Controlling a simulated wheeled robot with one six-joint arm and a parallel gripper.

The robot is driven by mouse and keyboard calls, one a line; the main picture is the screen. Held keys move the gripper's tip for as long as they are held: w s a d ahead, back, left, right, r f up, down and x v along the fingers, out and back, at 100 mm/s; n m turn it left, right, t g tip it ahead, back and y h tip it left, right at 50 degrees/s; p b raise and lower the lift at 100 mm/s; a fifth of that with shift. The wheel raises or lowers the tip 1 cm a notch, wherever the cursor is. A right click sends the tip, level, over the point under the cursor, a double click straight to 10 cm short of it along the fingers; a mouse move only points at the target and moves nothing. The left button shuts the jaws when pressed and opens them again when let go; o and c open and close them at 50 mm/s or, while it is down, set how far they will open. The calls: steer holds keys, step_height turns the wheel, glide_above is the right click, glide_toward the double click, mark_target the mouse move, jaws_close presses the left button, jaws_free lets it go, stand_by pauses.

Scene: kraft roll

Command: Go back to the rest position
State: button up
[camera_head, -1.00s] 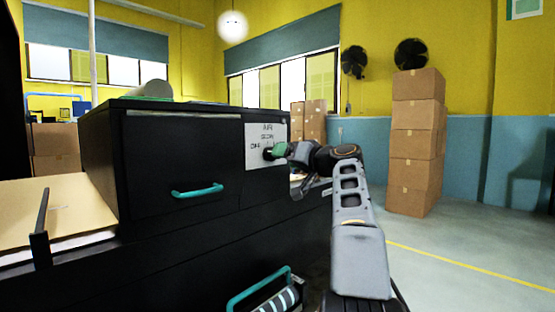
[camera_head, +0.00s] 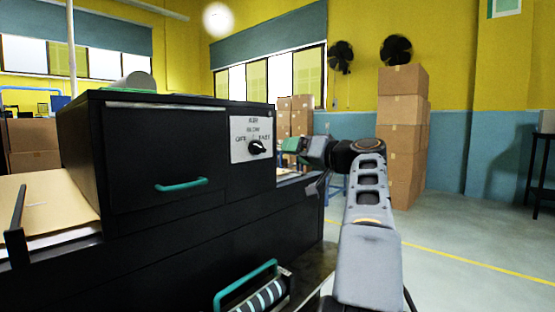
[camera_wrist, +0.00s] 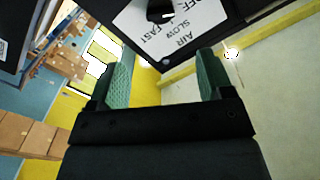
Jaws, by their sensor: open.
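My gripper (camera_head: 292,146) is right of the black machine's dial plate (camera_head: 239,131), clear of the black knob (camera_head: 257,148). In the wrist view, its two green ridged fingers (camera_wrist: 163,80) are spread wide with nothing between them. The white plate (camera_wrist: 190,22) and part of the knob (camera_wrist: 160,12) show beyond the fingertips, at the top edge. The plate reads AIR, SLOW, OFF and FAST around the knob. I cannot tell exactly where the knob points.
The black machine (camera_head: 165,230) fills the left, with a teal drawer handle (camera_head: 181,185) and a kraft sheet (camera_head: 45,210). Stacked cardboard boxes (camera_head: 400,140) stand behind my arm. A dark stool (camera_head: 540,165) stands far right. Open floor (camera_head: 470,230) lies at right.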

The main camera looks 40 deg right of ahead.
steer(key=w+a+f+g+p, duration=0.15)
steer(key=a+g+p, duration=0.25)
steer(key=a+p, duration=0.55)
steer(key=w+a+f+g+p, duration=0.1)
steer(key=a+f+g+p, duration=0.1)
steer(key=a+g+p, duration=0.5)
steer(key=s+a+f+n+g+h+p, duration=0.1)
steer(key=s+a+f+n+p, duration=0.1)
steer(key=s+a+p, duration=0.4)
steer(key=s+a+f+n+g+h+p, duration=0.1)
steer(key=s+a+f+g+h+p, duration=0.1)
steer(key=s+a+f+p, duration=0.3)
steer(key=s+a+p, duration=0.1)
steer(key=s+p, duration=0.2)
steer(key=shift+s+a+n+p, duration=0.25)
steer(key=shift+a+n+p, duration=0.15)
